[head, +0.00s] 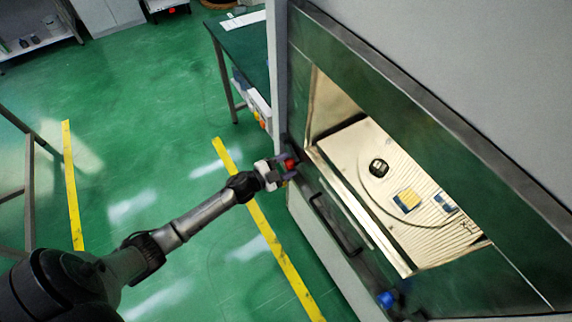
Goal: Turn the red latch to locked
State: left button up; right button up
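The red latch (291,164) is a small red piece at the left edge of the microwave generator's front (345,205). My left gripper (286,169) is at the latch, with its fingers on either side of the red piece. The fingers partly cover the latch, so its angle is hard to read. At this size I cannot tell whether the fingers press on it or stand a little apart. My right gripper is not in view.
The generator has a dark handle (336,222), a blue knob (386,299) and a lit chamber (350,150) with several small items inside. A green-topped table (240,52) stands behind my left gripper. Green floor with yellow stripes (262,225) is open to the left.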

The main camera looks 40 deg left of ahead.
pick_arm(q)
jog(key=shift+o, duration=1.2)
jog(key=shift+s+a, duration=0.15)
jog(key=shift+s, duration=0.2)
jog(key=v, duration=1.3)
jog(key=shift+p, duration=0.4)
